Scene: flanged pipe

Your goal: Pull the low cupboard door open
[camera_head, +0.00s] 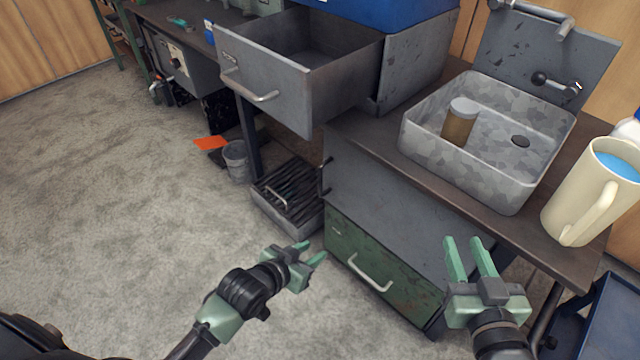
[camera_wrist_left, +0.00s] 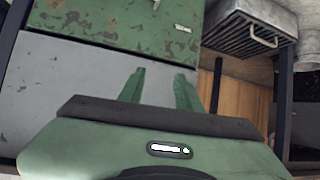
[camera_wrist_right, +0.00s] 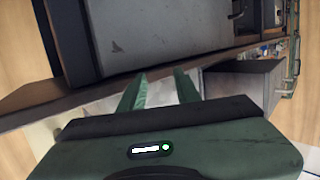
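The low cupboard stands under the sink counter. Its lower front is a worn green panel (camera_head: 375,270) with a pale bar handle (camera_head: 369,274), and a plain grey panel (camera_head: 400,210) lies above it. The green front also shows at the top of the left wrist view (camera_wrist_left: 110,25). I cannot tell which panel is the door; neither looks open. My left gripper (camera_head: 313,251) is open and empty, to the left of the green front and apart from the handle. My right gripper (camera_head: 467,245) is open and empty, in front of the counter edge at the right.
A grey drawer (camera_head: 300,90) stands pulled out above left. A dark slatted tray (camera_head: 288,195) and a metal bucket (camera_head: 236,160) are on the floor. The counter holds a sink (camera_head: 470,185) with a jar (camera_head: 459,122), and a cream jug (camera_head: 580,205). The carpet at left is free.

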